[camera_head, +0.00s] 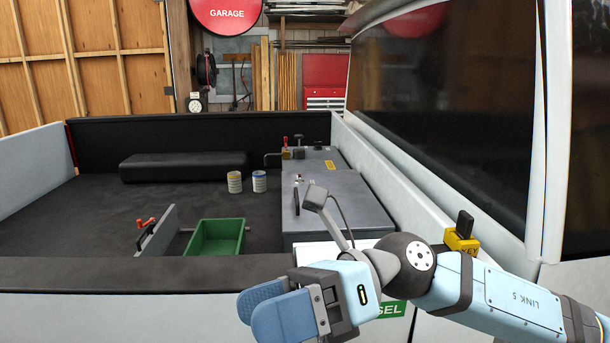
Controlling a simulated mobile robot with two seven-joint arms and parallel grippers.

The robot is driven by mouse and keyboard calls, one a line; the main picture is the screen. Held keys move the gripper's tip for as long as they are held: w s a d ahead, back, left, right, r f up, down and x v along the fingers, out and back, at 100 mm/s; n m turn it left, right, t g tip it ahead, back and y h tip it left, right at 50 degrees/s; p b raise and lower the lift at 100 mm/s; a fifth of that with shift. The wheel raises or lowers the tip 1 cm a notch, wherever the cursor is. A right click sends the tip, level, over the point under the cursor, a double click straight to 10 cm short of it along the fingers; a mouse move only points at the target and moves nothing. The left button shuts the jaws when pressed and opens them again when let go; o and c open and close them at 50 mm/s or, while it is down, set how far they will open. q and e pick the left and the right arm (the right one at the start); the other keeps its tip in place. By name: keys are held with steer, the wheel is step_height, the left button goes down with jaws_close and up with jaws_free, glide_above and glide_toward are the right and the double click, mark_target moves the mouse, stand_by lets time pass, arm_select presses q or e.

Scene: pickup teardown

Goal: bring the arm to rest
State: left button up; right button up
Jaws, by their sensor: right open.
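My right gripper (260,312) is at the lower middle of the head view, in front of the pickup bed's near wall (150,275). Its arm comes in from the right. Its two blue fingers point left, and the jaws are open with nothing seen between them. The gripper and wrist hide part of the near wall and part of a green label (393,309). My left gripper is not in view.
In the bed are a green tray (216,251), two cans (234,182), a long black block (185,167) and a grey box (345,210). A yellow KEY block (461,241) stands just behind my right arm. The dark cab window (450,100) rises at right.

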steer(key=w+d+f+m+t, duration=0.1)
steer(key=w+d+m+t, duration=0.25)
steer(key=m+t, duration=0.65)
steer(key=w+d+f+m+t+h, duration=0.1)
steer(key=w+d+m+t, duration=0.25)
steer(key=m+t, duration=0.55)
steer(key=w+d+f+m+t, duration=0.15)
steer(key=w+m+t, duration=0.4)
steer(key=m, duration=0.75)
steer(key=s+d+f+m+h, duration=0.1)
steer(key=d+f+m+h, duration=0.95)
steer(key=f, duration=0.25)
steer(key=s+d+f+m+g+h, duration=0.2)
steer(key=s+d+f+m+g, duration=0.4)
steer(key=s+f, duration=0.5)
steer(key=s+d+f+m+g+h, duration=0.25)
steer(key=s+d+f+g, duration=0.25)
steer(key=s+f+g, duration=0.5)
steer(key=w+a+f+t+y, duration=0.1)
steer(key=w+a+f+t, duration=0.1)
steer(key=f+t, duration=0.3)
steer(key=w+a+f+n+t+y, duration=0.1)
steer(key=a+f+t, duration=0.3)
steer(key=f, duration=0.6)
steer(key=shift+w+t+y, duration=0.3)
steer(key=shift+w+t, duration=0.25)
steer(key=shift+w, duration=0.25)
steer(key=shift+a, duration=0.1)
